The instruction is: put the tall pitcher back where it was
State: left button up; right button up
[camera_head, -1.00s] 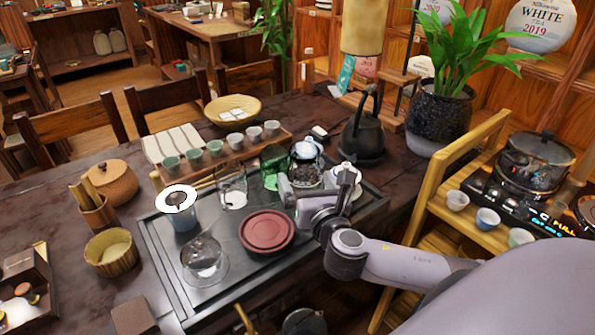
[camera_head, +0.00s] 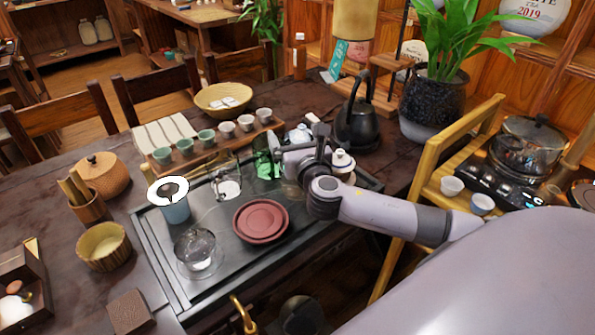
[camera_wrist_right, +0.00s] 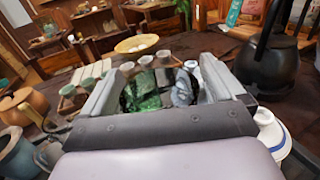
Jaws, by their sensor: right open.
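Several glass vessels stand on the dark tea tray (camera_head: 160,262); I cannot tell for certain which is the tall pitcher. A clear glass one with a handle (camera_head: 226,182) stands near the tray's back. A green glass one (camera_head: 264,166) stands to its right, partly behind my right gripper (camera_head: 292,152). A rounder clear one (camera_head: 196,252) stands at the front left. The right gripper is open over the tray's back right. In the right wrist view, the green glass (camera_wrist_right: 143,92) and a clear vessel (camera_wrist_right: 183,90) show between its spread fingers; contact is unclear. My left gripper is out of view.
A dark red round dish (camera_head: 261,221) lies mid-tray. A blue cup with a white-rimmed strainer (camera_head: 174,208) stands at the left. Small cups line a wooden rack (camera_head: 215,144) behind. A black kettle (camera_head: 356,122) and white lidded cup (camera_head: 342,163) are right of the gripper.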

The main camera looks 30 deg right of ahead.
grip_shut()
jog(key=shift+r, duration=0.1)
jog(key=shift+r, duration=0.1)
dwell(0.3)
